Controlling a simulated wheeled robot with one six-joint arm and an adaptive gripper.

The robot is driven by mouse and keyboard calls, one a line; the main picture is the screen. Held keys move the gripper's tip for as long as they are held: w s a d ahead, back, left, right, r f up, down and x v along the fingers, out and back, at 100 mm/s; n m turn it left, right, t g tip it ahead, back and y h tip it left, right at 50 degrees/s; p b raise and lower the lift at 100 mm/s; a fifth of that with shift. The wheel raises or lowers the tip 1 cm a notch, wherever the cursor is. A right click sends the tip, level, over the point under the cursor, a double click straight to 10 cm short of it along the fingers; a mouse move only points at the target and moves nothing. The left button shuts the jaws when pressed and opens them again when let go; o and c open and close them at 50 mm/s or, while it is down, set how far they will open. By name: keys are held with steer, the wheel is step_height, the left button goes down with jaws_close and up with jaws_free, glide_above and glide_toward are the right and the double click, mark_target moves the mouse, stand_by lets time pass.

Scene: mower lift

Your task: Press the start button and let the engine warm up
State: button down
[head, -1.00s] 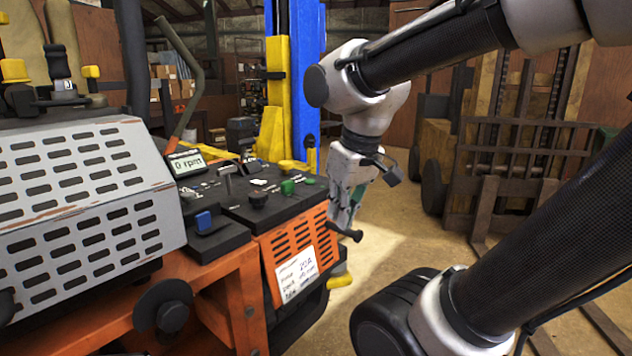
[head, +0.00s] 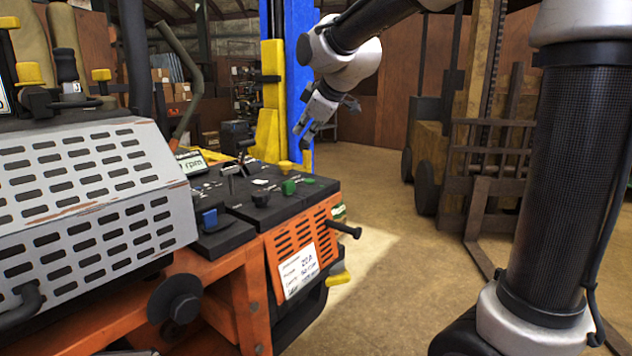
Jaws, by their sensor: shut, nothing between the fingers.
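The mower's black control panel (head: 280,207) sits on the orange housing on the left, with green buttons (head: 289,187), a yellow knob (head: 285,167), a blue switch (head: 209,218) and metal levers on it. Which of these is the start button I cannot tell. A small display (head: 192,162) stands at the panel's back left; the end of its text reads "rpm", and its number is hidden or unclear. My gripper (head: 303,133) is shut and empty, in the air above and behind the panel's far right corner, apart from the buttons, in front of the blue post.
A blue post (head: 300,60) with a yellow frame (head: 270,125) stands behind the panel. A black lever (head: 345,230) juts from the housing's right side. A forklift-like machine (head: 500,170) stands at the right. Open floor (head: 385,200) lies between.

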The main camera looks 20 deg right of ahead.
mark_target(306, 181)
steer(key=shift+f, duration=4.45)
steer(key=shift+f, duration=0.15)
steer(key=shift+f, duration=0.25)
steer(key=shift+f, duration=0.45)
steer(key=shift+r, duration=0.85)
steer(key=shift+r, duration=0.1)
